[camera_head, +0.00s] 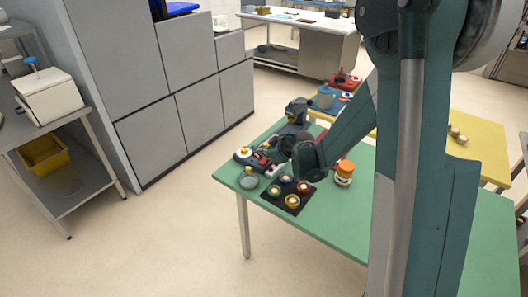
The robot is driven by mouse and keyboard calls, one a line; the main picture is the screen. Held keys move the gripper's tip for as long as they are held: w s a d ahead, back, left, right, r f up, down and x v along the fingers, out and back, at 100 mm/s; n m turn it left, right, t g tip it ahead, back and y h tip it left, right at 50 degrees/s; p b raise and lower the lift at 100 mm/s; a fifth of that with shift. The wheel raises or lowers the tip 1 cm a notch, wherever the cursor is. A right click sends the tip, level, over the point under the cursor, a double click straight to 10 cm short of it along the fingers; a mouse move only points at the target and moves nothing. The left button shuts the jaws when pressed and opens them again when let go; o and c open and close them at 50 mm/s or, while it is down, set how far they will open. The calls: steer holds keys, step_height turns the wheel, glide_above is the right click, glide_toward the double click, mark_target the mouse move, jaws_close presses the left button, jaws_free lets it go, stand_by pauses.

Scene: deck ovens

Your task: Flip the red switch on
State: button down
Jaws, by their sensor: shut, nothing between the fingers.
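A low grey control box (243,158) sits near the left corner of the green table, with a yellow button on top. Red parts (262,158) show at its right; one may be the red switch, but they are too small to tell its position. My arm reaches down from the right to the table. My dark gripper (284,148) is just right of the red parts, small and partly merged with dark shapes around it. It is shut and empty. I cannot tell whether it touches the switch.
A dark tray (283,204) with several coloured round pieces lies at the table's front edge. An orange-labelled jar (344,173) stands right of it. The green table (335,221) is clear in front.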

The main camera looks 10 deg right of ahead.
steer(key=shift+w+d+f, duration=0.15)
steer(key=shift+f, duration=0.3)
steer(key=shift+w+d+f+g, duration=0.1)
steer(key=shift+w+f+g, duration=0.05)
steer(key=shift+f+g, duration=0.15)
steer(key=shift+r, duration=0.1)
steer(key=shift+s+a, duration=0.2)
steer(key=shift+s, duration=0.05)
steer(key=shift+s+a+b, duration=0.3)
steer(key=shift+a+b, duration=0.05)
steer(key=shift+r, duration=0.1)
stand_by(0.6)
